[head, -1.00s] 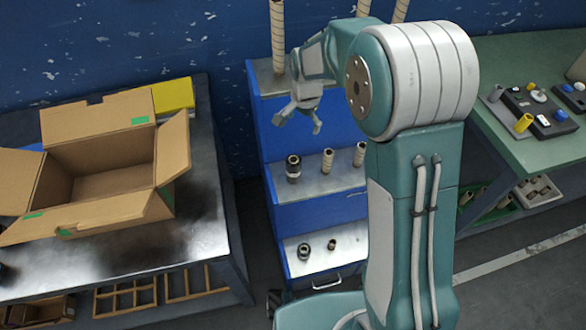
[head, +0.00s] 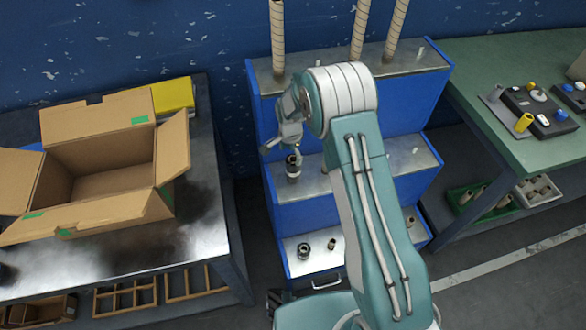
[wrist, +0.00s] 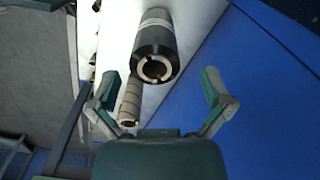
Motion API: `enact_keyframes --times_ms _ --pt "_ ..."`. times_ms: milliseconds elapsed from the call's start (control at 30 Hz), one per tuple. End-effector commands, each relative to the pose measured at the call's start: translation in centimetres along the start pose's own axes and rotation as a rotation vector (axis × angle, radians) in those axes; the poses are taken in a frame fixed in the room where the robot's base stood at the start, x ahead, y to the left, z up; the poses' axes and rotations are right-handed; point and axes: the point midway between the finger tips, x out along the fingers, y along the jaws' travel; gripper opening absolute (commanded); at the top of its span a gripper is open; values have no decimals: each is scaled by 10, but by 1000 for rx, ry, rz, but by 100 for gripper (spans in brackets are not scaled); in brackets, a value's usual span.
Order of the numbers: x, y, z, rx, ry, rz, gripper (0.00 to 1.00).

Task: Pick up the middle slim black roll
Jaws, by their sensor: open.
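A slim black roll (head: 293,170) with a pale band stands upright on the middle step of the blue stepped rack, near its left end. My gripper (head: 281,150) is open and just above it, fingers pointing down. In the wrist view the black roll (wrist: 152,52) shows its hollow end, centred between the two spread fingers (wrist: 158,88) sideways and a little beyond their tips. No contact shows. My arm hides part of the middle step.
A tan roll (wrist: 130,100) shows beside the left finger in the wrist view. Tall tan rolls (head: 278,40) stand on the top step. Short dark rolls (head: 303,251) stand on the bottom step. An open cardboard box (head: 105,165) is on the left table; a green table (head: 500,110) stands right.

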Motion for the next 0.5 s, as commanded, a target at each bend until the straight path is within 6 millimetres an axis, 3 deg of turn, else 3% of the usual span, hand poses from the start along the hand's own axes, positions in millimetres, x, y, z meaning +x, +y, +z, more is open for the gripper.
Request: enact_keyframes --times_ms 300,500 --pt "44 5 -7 0 -1 3 100" --pt "52 5 -7 0 0 0 100"
